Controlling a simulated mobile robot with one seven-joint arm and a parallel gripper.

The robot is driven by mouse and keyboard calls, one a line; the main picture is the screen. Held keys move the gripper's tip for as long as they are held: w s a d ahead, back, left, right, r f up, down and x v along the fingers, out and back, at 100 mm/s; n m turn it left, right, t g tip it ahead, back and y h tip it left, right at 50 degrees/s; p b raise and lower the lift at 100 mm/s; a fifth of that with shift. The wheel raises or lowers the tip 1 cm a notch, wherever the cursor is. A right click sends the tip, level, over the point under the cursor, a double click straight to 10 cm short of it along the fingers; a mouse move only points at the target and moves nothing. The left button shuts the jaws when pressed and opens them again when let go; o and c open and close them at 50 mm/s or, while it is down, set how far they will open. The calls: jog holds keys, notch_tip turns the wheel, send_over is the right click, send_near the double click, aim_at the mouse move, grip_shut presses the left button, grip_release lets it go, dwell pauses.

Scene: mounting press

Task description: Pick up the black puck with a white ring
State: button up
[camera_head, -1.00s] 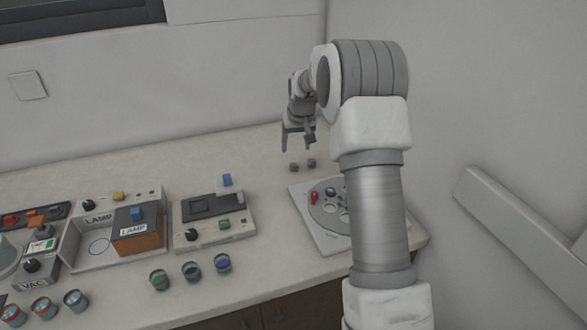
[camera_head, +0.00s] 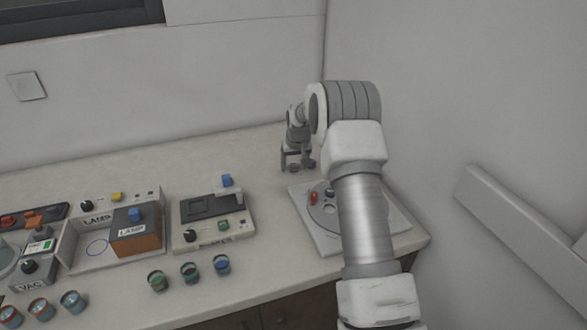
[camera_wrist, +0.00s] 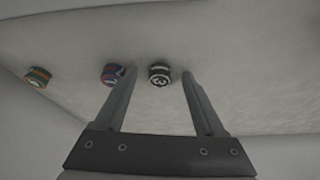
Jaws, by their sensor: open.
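The black puck with a white ring (camera_wrist: 159,75) lies on the pale worktop in the wrist view, and a light mark shows on its face. My gripper (camera_wrist: 158,72) is open, with one fingertip on each side of this puck. I see gaps between the puck and the fingers; it is not gripped. In the head view my gripper (camera_head: 297,168) is low over the back of the worktop, behind the round plate. There it covers the spot of the small pucks, so I cannot make out the black one clearly.
A purple, red and blue puck (camera_wrist: 111,74) sits close beside the left finger. A green and orange puck (camera_wrist: 37,76) lies farther left. The round-holed plate (camera_head: 309,233) stands in front of my gripper. A grey device (camera_head: 206,233) stands to the left.

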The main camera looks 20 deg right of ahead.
jog(key=shift+c, duration=0.4)
grip_shut()
jog(key=shift+r, duration=0.1)
jog(key=shift+r, duration=0.55)
jog(key=r, duration=0.2)
jog(key=s+r, duration=0.1)
jog(key=shift+d+r, duration=0.3)
jog(key=shift+d, duration=0.05)
jog(key=s+d+r, duration=0.6)
jog(key=s, duration=0.2)
jog(key=shift+s+p, duration=0.3)
jog(key=shift+s, duration=0.05)
